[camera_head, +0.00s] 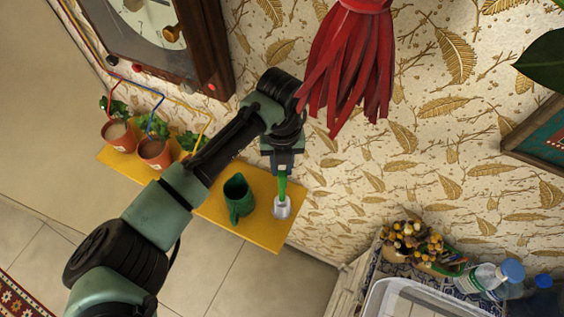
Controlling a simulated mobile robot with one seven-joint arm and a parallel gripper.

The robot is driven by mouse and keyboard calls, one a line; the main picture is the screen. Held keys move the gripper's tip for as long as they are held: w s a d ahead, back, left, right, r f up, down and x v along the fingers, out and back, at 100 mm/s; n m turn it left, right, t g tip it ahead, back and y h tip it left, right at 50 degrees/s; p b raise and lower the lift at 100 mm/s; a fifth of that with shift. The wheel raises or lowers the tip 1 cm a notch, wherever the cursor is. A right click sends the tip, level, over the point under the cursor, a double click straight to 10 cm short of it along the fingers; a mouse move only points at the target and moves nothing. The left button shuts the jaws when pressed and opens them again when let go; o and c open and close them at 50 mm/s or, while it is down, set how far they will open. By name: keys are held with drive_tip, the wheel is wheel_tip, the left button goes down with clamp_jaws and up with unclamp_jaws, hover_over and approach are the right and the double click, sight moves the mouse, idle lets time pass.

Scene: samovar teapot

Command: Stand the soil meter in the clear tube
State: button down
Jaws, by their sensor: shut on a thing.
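My gripper (283,168) is shut on a slim green thing that looks like the soil meter (282,188). It points down from the fingers, close to upright. Its lower end is at the mouth of a small pale, clear-looking tube (282,209) near the right end of the yellow shelf (258,237). I cannot tell from this view whether the lower end is inside the tube or just above or in front of it. The fingertips are above the tube.
Potted plants (119,135) with coloured wires stand at the shelf's left. A red tassel (348,65) hangs above right of my gripper. A wooden clock (160,30) is on the patterned wall. Bottles (490,277) stand lower right.

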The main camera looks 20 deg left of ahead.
drive_tip(key=shift+f+b, duration=1.9)
drive_tip(key=shift+f, duration=1)
drive_tip(key=c, duration=0.7)
unclamp_jaws()
drive_tip(key=shift+o, duration=0.2)
drive_tip(key=shift+r, duration=0.1)
wheel_tip(320, 180, up, 13)
drive_tip(key=b, duration=0.2)
drive_tip(key=shift+b, duration=0.3)
